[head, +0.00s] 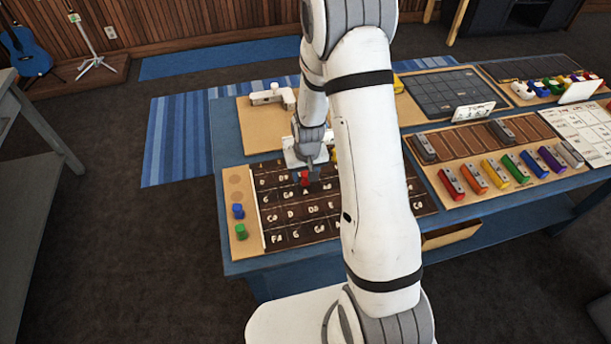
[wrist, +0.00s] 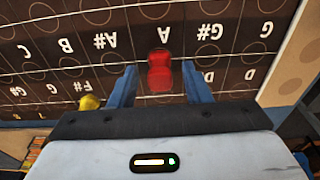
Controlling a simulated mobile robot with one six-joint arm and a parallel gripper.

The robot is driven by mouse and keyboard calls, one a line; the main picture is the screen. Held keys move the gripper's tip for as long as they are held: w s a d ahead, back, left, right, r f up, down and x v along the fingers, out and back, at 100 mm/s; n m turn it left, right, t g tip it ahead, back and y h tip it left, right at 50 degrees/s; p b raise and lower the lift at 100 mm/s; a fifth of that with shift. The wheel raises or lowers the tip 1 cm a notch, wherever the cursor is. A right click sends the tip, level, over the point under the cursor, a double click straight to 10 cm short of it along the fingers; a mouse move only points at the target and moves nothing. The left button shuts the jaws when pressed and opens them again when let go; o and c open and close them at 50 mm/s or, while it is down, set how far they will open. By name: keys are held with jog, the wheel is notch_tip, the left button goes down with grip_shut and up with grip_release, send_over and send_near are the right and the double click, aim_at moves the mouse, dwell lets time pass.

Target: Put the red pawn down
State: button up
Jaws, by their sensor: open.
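The red pawn (head: 304,178) stands on the dark note board (head: 285,222), below my gripper in the head view. In the wrist view the red pawn (wrist: 160,72) shows between and slightly beyond the two blue fingers, close to the square marked A. My gripper (wrist: 158,85) is open, with a gap on both sides of the pawn. In the head view my gripper (head: 306,172) is over the upper part of the board. My arm hides part of the board's right side.
A blue pawn (head: 238,211) and a green pawn (head: 241,231) stand on the tan strip at the board's left. A yellow piece (wrist: 90,102) is near my left finger in the wrist view. Coloured blocks (head: 494,173) line the table's right side.

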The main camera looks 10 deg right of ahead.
jog(key=s+r+b, duration=0.1)
jog(key=s+r, duration=0.3)
jog(key=r, duration=0.7)
jog(key=s+r, duration=0.4)
jog(key=r, duration=0.6)
jog(key=s+r+t, duration=0.2)
jog(key=s+r, duration=0.5)
jog(key=s, duration=0.6)
jog(key=shift+s+r, duration=0.2)
jog(key=shift+s, duration=0.2)
